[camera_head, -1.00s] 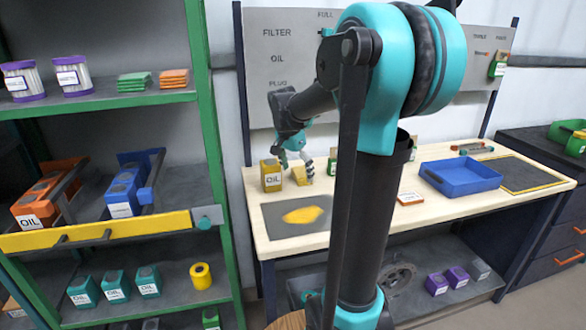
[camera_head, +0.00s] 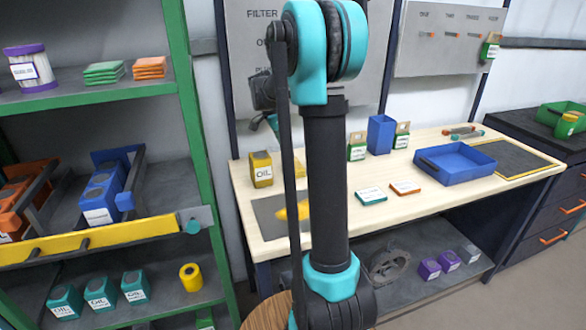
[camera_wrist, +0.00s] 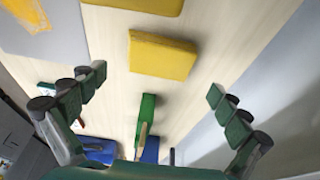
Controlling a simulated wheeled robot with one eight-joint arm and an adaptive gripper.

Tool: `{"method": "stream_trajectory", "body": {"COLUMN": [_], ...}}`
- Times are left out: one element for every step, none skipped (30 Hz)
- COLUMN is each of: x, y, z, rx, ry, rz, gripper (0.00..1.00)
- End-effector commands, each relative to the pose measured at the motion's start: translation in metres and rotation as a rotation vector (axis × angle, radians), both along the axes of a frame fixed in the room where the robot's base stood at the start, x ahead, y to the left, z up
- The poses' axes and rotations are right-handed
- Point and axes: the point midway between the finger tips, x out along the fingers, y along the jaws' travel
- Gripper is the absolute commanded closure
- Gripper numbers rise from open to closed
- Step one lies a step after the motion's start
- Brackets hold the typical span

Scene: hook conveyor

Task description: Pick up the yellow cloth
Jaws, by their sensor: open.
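The yellow cloth (camera_wrist: 162,55) looks like a flat, folded yellow slab on the pale wooden bench top in the wrist view.
A yellow oil can (camera_head: 261,169) stands left of the cloth. A yellow patch (camera_wrist: 24,12) lies on a grey mat (camera_head: 268,208) in front. Green boxes (camera_head: 357,146), a blue bin (camera_head: 381,134) and a blue tray (camera_head: 456,163) stand to the right. A green-framed shelf (camera_head: 196,130) borders the left.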

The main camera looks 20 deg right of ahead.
Motion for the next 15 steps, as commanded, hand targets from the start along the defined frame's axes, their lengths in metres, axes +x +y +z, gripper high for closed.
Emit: {"method": "stream_trajectory", "body": {"x": [0.0, 0.0, 0.0, 0.0, 0.0, 0.0, 0.0, 0.0, 0.0, 0.0, 0.0, -0.001, -0.001, -0.001, -0.001], "y": [-0.002, -0.003, -0.004, -0.005, -0.005, -0.006, -0.006, -0.007, -0.008, -0.009, -0.011, -0.013, -0.015, -0.017, -0.019], "z": [-0.007, -0.01, -0.014, -0.016, -0.018, -0.019, -0.02, -0.022, -0.024, -0.027, -0.031, -0.036, -0.041, -0.045, -0.05], "rx": [0.0, 0.0, 0.0, 0.0, 0.0, 0.0, 0.0, 0.0, 0.0, 0.0, 0.0, 0.0, 0.0, 0.0, 0.0], "ry": [0.0, 0.0, 0.0, 0.0, 0.0, 0.0, 0.0, 0.0, 0.0, 0.0, 0.0, 0.0, 0.0, 0.001, 0.001], "rz": [-0.001, 0.0, 0.0, 0.001, 0.001, 0.001, 0.001, 0.001, 0.001, 0.001, 0.001, 0.0, 0.0, -0.001, -0.001], "gripper": [0.0, 0.0, 0.0, 0.0, 0.0, 0.0, 0.0, 0.0, 0.0, 0.0, 0.0, 0.0, 0.0, 0.0, 0.0]}}
